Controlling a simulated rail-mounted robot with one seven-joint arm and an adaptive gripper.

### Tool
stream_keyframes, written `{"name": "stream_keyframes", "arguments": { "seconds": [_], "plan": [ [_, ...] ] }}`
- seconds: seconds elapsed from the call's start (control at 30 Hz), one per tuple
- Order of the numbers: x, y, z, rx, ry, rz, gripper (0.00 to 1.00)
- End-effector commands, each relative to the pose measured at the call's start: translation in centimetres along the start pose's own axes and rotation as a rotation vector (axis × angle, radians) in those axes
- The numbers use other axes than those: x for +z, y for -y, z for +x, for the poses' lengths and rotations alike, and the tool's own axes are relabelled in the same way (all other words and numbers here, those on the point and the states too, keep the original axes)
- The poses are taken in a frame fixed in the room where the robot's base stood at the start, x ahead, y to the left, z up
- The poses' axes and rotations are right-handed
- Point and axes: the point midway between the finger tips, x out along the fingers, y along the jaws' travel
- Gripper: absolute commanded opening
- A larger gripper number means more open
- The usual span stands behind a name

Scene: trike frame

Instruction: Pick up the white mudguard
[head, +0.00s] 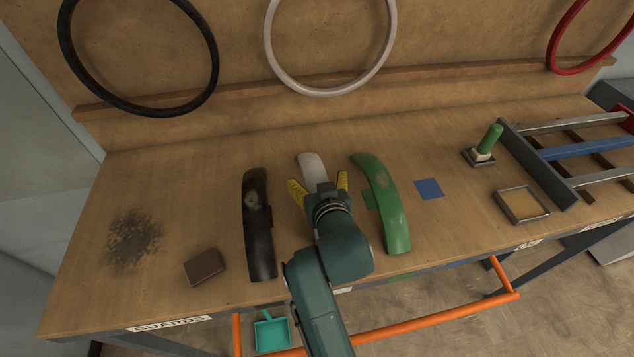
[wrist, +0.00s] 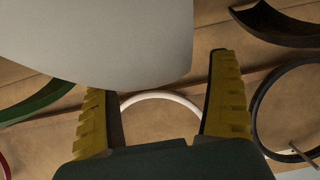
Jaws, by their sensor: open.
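The white mudguard (head: 311,165) lies on the bench between the black mudguard (head: 258,225) and the green mudguard (head: 384,200). In the head view only its far end shows; my gripper and arm hide the rest. My gripper (head: 318,181) is open over it, with one yellow finger to each side. In the wrist view the pale mudguard (wrist: 110,35) fills the upper left, close to the camera, and my open gripper (wrist: 160,75) reaches toward it. I cannot tell whether the fingers touch it.
A brown block (head: 204,267) lies at the front left. A blue square (head: 429,189), a green-handled tool (head: 489,140) and a shallow tray (head: 521,206) are to the right, before a metal frame (head: 590,150). Wheel rings hang on the backboard. The back left of the bench is clear.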

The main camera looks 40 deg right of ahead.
Motion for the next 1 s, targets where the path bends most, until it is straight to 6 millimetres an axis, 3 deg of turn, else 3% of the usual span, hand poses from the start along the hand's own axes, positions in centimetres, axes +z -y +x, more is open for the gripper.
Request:
{"name": "stream_keyframes", "arguments": {
  "seconds": [0.3,0.67,1.0],
  "plan": [
    [0.04,-0.01,0.89,0.000,-0.001,0.001,0.87],
    [0.04,0.00,0.86,0.000,-0.001,0.000,0.19],
    [-0.64,0.01,0.63,0.000,-0.006,0.001,0.17]
  ]
}}
